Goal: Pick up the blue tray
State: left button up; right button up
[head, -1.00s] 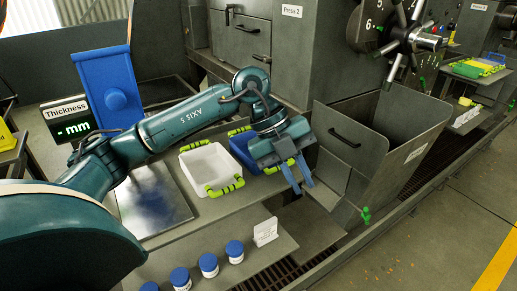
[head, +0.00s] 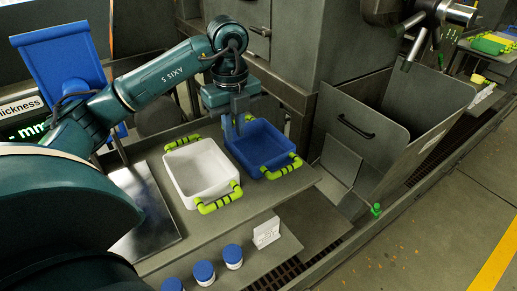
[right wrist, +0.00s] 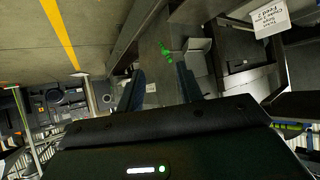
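The blue tray (head: 266,150) sits on the grey bench in the head view, right of the white tray. Its near green-and-black handle (head: 283,167) is clear. My left gripper (head: 236,136) points down at the tray's far-left side, by its far handle, which the fingers partly hide. I cannot tell whether the fingers are closed around that handle. My right gripper (right wrist: 159,72) shows in the right wrist view with its two dark fingers apart and nothing between them. The blue tray does not show clearly in that view.
The white tray (head: 197,172) with green handles stands close beside the blue one. A metal plate (head: 143,210) lies to its left. Blue-capped jars (head: 232,256) and a white card holder (head: 266,232) stand on the lower front shelf. A grey metal bin (head: 372,130) is at right.

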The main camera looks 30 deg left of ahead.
aim_at(237, 149)
pick_arm(q)
jog(key=shift+w+f+p, duration=0.15)
jog(key=shift+f+p, duration=0.45)
jog(key=shift+f, duration=2.95)
jog(key=shift+c, duration=0.4)
grip_shut()
jog(key=shift+r, duration=0.15)
